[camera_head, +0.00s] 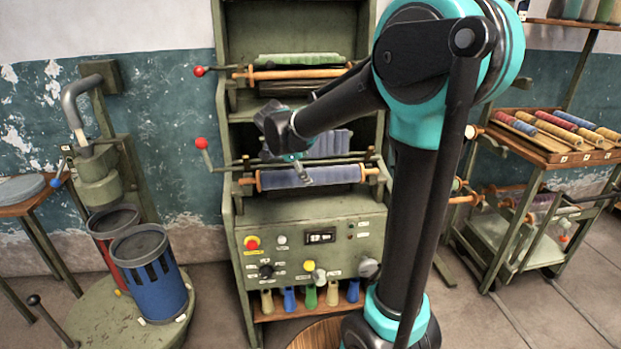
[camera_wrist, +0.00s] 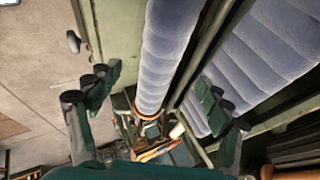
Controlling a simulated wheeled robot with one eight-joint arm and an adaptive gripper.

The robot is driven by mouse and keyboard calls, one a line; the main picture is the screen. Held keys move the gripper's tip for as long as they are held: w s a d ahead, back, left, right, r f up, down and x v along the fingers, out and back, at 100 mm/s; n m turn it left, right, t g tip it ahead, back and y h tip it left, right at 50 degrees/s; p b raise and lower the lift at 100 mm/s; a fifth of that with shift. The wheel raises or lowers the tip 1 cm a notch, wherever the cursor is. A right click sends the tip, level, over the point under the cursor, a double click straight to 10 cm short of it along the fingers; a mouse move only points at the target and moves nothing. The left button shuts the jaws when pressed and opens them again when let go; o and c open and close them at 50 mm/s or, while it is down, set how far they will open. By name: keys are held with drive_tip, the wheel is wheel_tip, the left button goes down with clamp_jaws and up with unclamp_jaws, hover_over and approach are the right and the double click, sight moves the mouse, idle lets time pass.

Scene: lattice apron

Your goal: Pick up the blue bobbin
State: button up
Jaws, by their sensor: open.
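The blue bobbin (camera_head: 335,174), a long pale-blue wound roll with wooden end discs, lies horizontally across the front of the green machine. In the wrist view the blue bobbin (camera_wrist: 168,50) runs lengthwise between my two fingers, with a wooden end lower down. In the wrist view my gripper (camera_wrist: 157,95) is open, with one finger on each side and visible gaps to the roll. My fingers hide a little of the roll's middle in the head view.
A second blue roll (camera_wrist: 265,60) lies close beside my right finger in the wrist view. A red-knobbed lever (camera_head: 201,144) stands left of the bobbin. The control panel (camera_head: 345,256) is below it. A cart (camera_head: 545,152) with coloured bobbins stands right.

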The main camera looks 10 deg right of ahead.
sight(314, 177)
drive_tip(key=x, duration=0.9)
drive_tip(key=shift+c, duration=0.6)
drive_tip(key=c, duration=1.6)
